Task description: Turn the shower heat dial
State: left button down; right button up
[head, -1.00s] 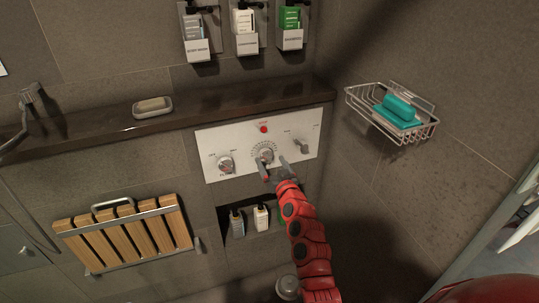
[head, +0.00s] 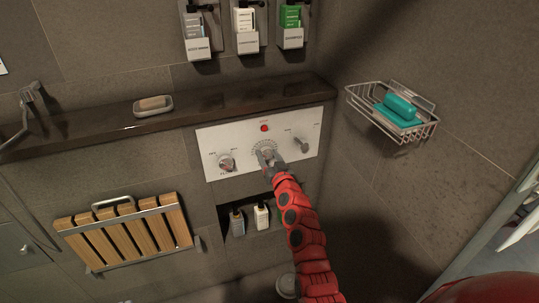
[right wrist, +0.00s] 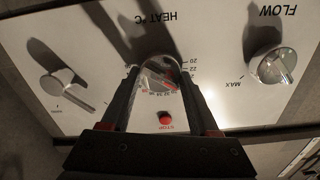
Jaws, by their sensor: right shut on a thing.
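The heat dial (head: 267,150) is the middle metal knob on the white control panel (head: 212,138). In the right wrist view the heat dial (right wrist: 158,75) sits between the two dark fingers, under the upside-down label HEAT °C, with printed numbers and a red mark around it. My right gripper (head: 267,158) is shut on this dial, and the fingers hide part of it in the head view. In the right wrist view my right gripper (right wrist: 160,82) has a finger on each side of the dial. My left gripper is not in view.
The flow knob (head: 226,162) is left of the dial and a lever knob (head: 302,145) is right. A red stop button (head: 264,128) is just above. A dark ledge (head: 220,108) runs above the panel. Bottles (head: 261,217) stand in the niche below. A wire basket (head: 430,128) hangs right.

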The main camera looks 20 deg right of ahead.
jog(key=shift+d, duration=0.15)
jog(key=shift+c, duration=1.3)
jog(key=shift+m, duration=0.3)
jog(key=m, duration=0.4)
jog(key=shift+d+f, duration=0.1)
jog(key=shift+d, duration=0.1)
jog(key=shift+f+m, duration=0.1)
jog(key=shift+m, duration=2)
